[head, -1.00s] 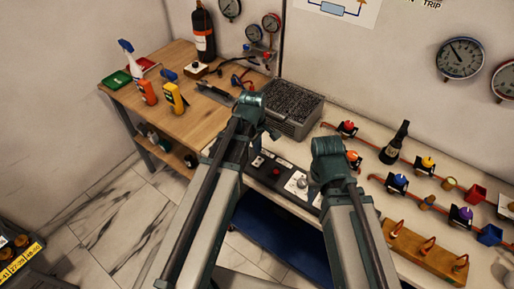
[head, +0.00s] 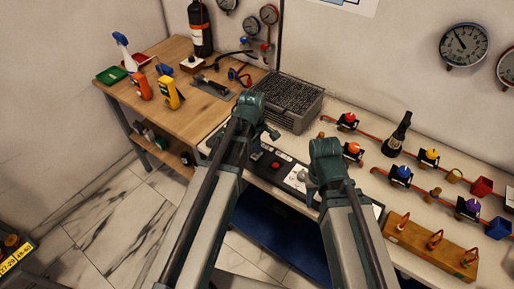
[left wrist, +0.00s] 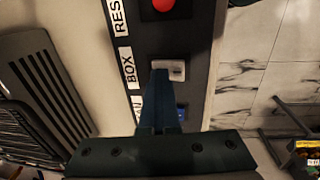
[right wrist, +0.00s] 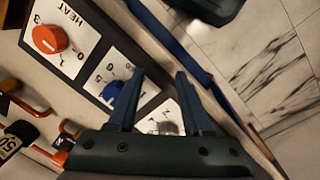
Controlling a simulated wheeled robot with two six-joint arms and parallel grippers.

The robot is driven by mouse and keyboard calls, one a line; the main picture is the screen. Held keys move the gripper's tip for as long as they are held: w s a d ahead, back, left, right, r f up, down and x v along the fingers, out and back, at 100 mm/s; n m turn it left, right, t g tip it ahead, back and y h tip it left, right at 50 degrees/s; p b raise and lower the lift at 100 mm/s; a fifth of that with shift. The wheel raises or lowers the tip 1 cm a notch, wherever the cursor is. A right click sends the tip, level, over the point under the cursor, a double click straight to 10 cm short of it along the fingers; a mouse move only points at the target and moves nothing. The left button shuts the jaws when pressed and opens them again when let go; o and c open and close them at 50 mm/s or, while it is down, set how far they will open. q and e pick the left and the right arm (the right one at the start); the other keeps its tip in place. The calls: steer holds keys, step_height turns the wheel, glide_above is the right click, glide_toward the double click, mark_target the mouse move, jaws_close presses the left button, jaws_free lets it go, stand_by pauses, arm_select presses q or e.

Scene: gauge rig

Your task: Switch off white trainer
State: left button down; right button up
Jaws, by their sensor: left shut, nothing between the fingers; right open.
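No thing marked as a white trainer can be made out. In the left wrist view a white rocker switch (left wrist: 172,68) sits on a dark panel strip beside a "BOX" label (left wrist: 126,66). In the head view my left gripper (head: 270,131) is over the panel's left part. My right gripper (right wrist: 160,72) is open and empty above the panel's knobs.
In the head view, a grey vented box (head: 290,102) stands behind the panel.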

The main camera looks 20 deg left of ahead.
arm_select(q)
steer(key=shift+s+f, duration=0.1)
steer(key=shift+s, duration=0.1)
arm_select(e)
steer(key=shift+f, duration=0.1)
